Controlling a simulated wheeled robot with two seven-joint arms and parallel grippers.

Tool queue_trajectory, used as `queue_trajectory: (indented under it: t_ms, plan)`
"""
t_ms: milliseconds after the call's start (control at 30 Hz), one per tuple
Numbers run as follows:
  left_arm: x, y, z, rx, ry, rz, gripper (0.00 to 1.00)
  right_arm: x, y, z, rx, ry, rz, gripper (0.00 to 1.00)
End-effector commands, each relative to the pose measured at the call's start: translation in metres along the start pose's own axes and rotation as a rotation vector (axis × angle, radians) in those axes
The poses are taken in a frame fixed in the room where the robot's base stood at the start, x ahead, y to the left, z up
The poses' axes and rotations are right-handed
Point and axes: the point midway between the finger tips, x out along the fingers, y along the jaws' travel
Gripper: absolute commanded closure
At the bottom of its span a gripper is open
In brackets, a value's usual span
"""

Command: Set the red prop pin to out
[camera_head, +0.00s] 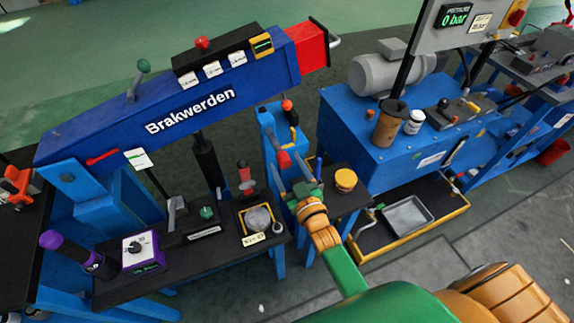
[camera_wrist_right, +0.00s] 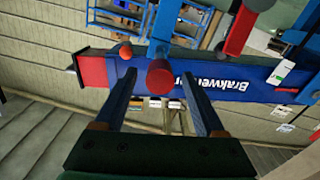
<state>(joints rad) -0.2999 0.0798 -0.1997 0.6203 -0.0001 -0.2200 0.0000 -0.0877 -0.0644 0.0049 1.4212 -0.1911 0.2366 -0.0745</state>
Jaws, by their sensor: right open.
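A red cylindrical knob (camera_head: 284,160), which looks like the prop pin, sticks out from the blue post (camera_head: 268,121) beside the boom's red-tipped end. In the right wrist view the red knob (camera_wrist_right: 159,75) shows end-on between my finger tips. My right gripper (camera_head: 292,176) is open, with one finger on each side of the knob. A gap shows on both sides in the wrist view (camera_wrist_right: 160,84); whether a finger touches it cannot be told. Another red handle (camera_head: 102,157) sits on the blue boom near a white tag. My left gripper is not in view.
The blue boom (camera_head: 190,110) marked "Brakwerden" runs behind the post. An orange-tipped lever (camera_head: 287,105) stands just above the knob. A dark bench (camera_head: 220,247) with controls lies left, a yellow-topped jar (camera_head: 346,180) and blue pump unit (camera_head: 345,118) right.

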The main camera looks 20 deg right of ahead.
Motion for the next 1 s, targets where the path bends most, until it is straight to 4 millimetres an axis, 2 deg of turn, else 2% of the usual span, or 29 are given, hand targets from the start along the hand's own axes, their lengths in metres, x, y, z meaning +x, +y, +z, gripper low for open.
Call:
queue_trajectory:
  t_ms: [133,300,433,900,967,1000]
  plan:
    - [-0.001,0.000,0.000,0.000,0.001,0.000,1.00,-0.011,0.000,0.000,0.000,-0.001,0.000,0.28]
    - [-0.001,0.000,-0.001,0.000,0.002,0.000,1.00,-0.049,0.000,0.001,0.000,-0.002,0.000,0.28]
    - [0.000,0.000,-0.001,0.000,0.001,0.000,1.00,-0.067,0.000,0.001,0.001,-0.001,0.000,0.28]
    - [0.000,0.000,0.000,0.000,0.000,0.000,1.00,-0.072,0.000,0.001,0.000,-0.001,0.000,0.28]
    - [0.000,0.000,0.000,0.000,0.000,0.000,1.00,-0.073,-0.004,0.011,0.005,-0.032,-0.011,0.28]
    - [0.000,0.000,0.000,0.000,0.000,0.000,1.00,-0.076,-0.009,0.027,0.013,-0.080,-0.027,0.28]
